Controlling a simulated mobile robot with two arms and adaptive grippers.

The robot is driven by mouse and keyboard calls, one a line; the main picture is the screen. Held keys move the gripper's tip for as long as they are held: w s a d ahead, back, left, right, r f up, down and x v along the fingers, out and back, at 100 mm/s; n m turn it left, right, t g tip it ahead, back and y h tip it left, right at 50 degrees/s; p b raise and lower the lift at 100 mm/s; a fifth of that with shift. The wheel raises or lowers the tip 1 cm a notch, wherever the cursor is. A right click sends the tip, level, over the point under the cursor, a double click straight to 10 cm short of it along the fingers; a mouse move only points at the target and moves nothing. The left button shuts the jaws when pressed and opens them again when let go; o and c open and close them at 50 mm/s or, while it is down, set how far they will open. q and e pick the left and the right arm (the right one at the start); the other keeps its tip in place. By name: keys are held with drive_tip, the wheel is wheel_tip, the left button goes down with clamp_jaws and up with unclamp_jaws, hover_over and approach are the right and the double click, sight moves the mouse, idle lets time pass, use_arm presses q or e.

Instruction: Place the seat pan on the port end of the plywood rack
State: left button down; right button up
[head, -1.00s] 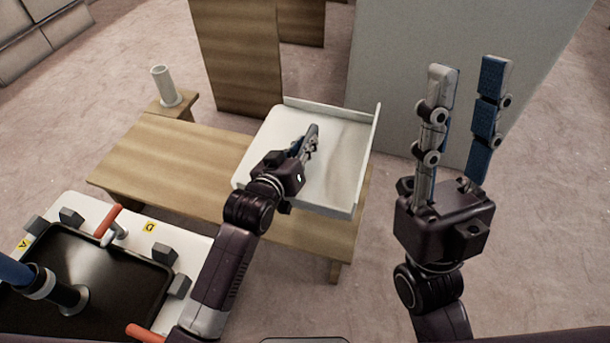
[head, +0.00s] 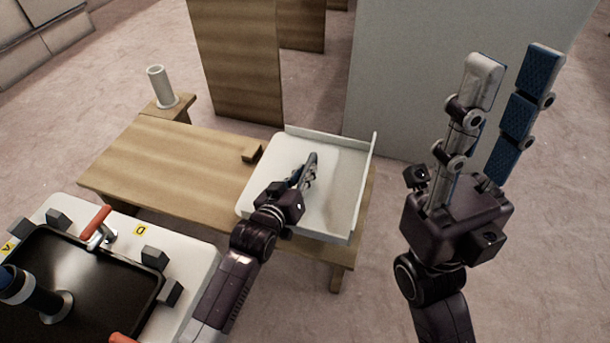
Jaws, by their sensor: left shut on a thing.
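The seat pan (head: 338,200) is a white, shallow tray with upturned edges. It is over the right end of the plywood rack (head: 165,165), a low wooden bench. My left gripper (head: 311,160) is over the pan's middle with its fingers close together, shut on it. The exact grip point is hidden by the hand. I cannot tell whether the pan touches the rack or hovers just above it. My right gripper (head: 515,63) is open and empty, raised to the right of the rack.
A white cylinder (head: 160,88) stands on a small stand behind the rack. A black tray (head: 90,285) with red-handled clamps is at lower left. Wooden and grey panels stand behind.

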use_arm(q)
drive_tip(key=c, duration=2.3)
unclamp_jaws()
drive_tip(key=o, duration=0.5)
drive_tip(key=shift+c, duration=0.2)
